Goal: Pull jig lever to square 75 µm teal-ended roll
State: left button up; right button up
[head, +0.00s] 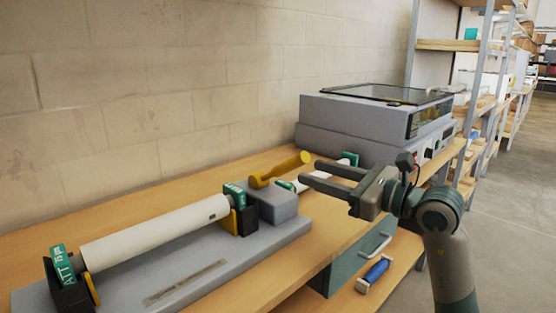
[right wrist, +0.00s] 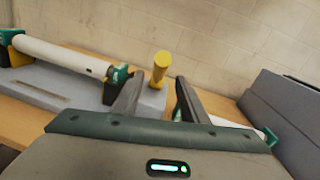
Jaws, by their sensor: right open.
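The teal-ended roll (head: 155,232) is a long white roll with teal end caps. It lies across the grey jig (head: 225,262) between two dark end supports with yellow parts. The yellow jig lever (head: 281,170) sticks up to the right from a grey block (head: 272,203) at the jig's right end. My right gripper (head: 308,172) is open and empty, its fingers pointing left toward the lever's knob. In the right wrist view the yellow lever (right wrist: 160,70) shows beyond and between the open fingertips; I cannot tell whether they touch it. My left gripper is not in view.
A second teal-ended roll (head: 347,160) lies behind my right gripper, partly hidden. The grey laminator (head: 355,125) stands at the bench's far end. Under the bench are a teal drawer (head: 345,262) and a blue roll (head: 376,271). A block wall (head: 150,90) runs behind.

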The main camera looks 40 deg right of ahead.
aim_at(284, 163)
jog(key=w, duration=0.3)
jog(key=w+a+p, duration=0.1)
jog(key=w, duration=0.2)
jog(key=w+a, duration=0.1)
jog(key=w, duration=0.2)
jog(key=shift+w+p, duration=0.3)
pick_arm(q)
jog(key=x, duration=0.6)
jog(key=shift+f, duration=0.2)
pick_arm(e)
jog(key=shift+w+a, duration=0.15)
jog(key=shift+w, duration=0.7)
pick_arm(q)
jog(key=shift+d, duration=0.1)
pick_arm(e)
jog(key=shift+c, duration=0.6)
grip_shut()
